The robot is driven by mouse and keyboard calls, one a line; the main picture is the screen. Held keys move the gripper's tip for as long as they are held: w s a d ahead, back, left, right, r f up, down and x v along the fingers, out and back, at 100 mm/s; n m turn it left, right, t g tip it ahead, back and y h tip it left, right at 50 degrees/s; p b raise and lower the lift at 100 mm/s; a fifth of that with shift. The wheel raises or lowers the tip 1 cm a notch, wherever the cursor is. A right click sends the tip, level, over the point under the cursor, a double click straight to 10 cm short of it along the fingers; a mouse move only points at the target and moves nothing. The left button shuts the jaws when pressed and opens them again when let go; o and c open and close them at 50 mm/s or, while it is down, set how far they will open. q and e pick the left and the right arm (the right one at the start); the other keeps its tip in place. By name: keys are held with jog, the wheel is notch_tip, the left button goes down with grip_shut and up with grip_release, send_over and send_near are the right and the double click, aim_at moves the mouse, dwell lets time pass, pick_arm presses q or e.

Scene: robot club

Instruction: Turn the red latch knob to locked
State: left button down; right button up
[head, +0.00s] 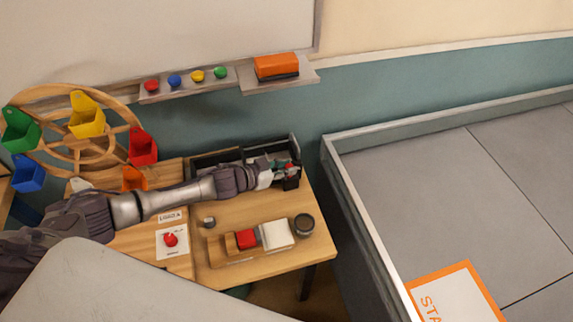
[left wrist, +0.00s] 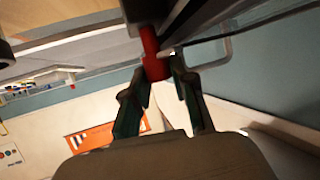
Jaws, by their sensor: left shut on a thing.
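My left gripper (head: 283,171) reaches over the wooden table to the right end of a dark open-topped case (head: 232,153). It is shut on a red knob (head: 292,168) at that end. In the left wrist view the red knob (left wrist: 153,62) shows as a short red cylinder between the green-tipped fingers of my left gripper (left wrist: 161,82). Its far end meets a dark part above. Any lock marking near it is hidden or too small to read. My right gripper is not in view.
A second red knob (head: 170,240) sits on a white plate at the table's left. A wooden holder (head: 225,260) with red and white blocks and a dark round cup (head: 304,225) stand in front. A wheel with coloured bins (head: 84,115) is behind left.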

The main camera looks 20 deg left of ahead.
pick_arm(q)
jog(key=shift+w+a+m+g+h, duration=0.1)
jog(key=shift+m+g+h, duration=0.7)
jog(key=shift+m+h, duration=0.3)
jog(key=shift+r, duration=0.1)
jog(key=c, duration=0.9)
grip_release()
jog(key=v, duration=1.2)
jog(key=shift+w, duration=0.1)
